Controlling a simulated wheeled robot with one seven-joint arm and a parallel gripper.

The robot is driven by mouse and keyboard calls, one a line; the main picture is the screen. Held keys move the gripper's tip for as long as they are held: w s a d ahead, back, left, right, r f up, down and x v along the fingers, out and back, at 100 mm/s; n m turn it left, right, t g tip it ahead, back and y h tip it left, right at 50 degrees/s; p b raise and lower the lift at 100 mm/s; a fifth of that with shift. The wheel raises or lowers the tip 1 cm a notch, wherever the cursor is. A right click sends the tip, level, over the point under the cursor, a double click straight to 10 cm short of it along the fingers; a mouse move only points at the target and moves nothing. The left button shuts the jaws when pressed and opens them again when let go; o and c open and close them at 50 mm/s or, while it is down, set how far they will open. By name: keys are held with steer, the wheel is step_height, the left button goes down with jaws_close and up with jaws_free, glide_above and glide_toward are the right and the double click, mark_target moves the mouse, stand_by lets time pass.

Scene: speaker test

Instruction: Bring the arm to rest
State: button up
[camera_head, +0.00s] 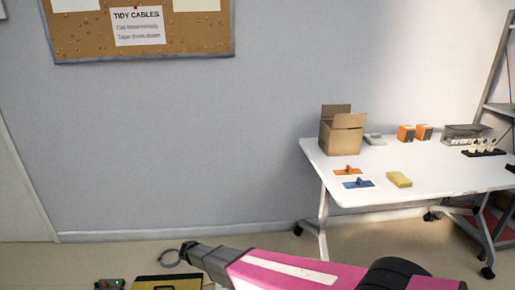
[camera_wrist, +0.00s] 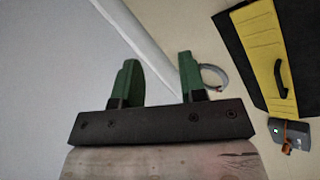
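My gripper (camera_wrist: 158,75) shows in the wrist view as two green fingers standing well apart, with only pale floor or wall between them. It is open and holds nothing. In the head view my pink and dark arm stretches in from the lower right, low in front of the wall, and its dark end (camera_head: 190,252) points left. The fingers are too small to make out there. A grey ring (camera_wrist: 216,76) lies just right of the right finger and is partly hidden by it; it also shows in the head view (camera_head: 168,257). I cannot tell whether they touch.
A yellow and black case (camera_wrist: 262,45) and a grey device (camera_wrist: 290,134) lie on the floor nearby. A white table (camera_head: 440,184) at right carries a cardboard box (camera_head: 340,138), a yellow sponge-like block (camera_head: 398,179) and small items. A shelf stands far right. The wall is behind.

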steer(key=s+d+r+m+g, duration=0.1)
steer(key=d+r+m+g, duration=0.15)
steer(key=d+r, duration=0.7)
steer(key=s+d+r+m+g, duration=0.1)
steer(key=d+r+m, duration=0.3)
steer(key=d, duration=1)
steer(key=s+d+r+m+g, duration=0.1)
steer(key=d+r+m+g, duration=0.15)
steer(key=d+r, duration=0.7)
steer(key=s+d+r+m+y, duration=0.1)
steer(key=s+d+r, duration=0.1)
steer(key=d, duration=0.4)
steer(key=s+d+r+m+y, duration=0.1)
steer(key=s+d+r+m, duration=0.1)
steer(key=s+d, duration=0.3)
steer(key=shift+d+r+g+y, duration=0.35)
steer(key=shift+d+g+y, duration=0.05)
steer(key=shift+d, duration=0.5)
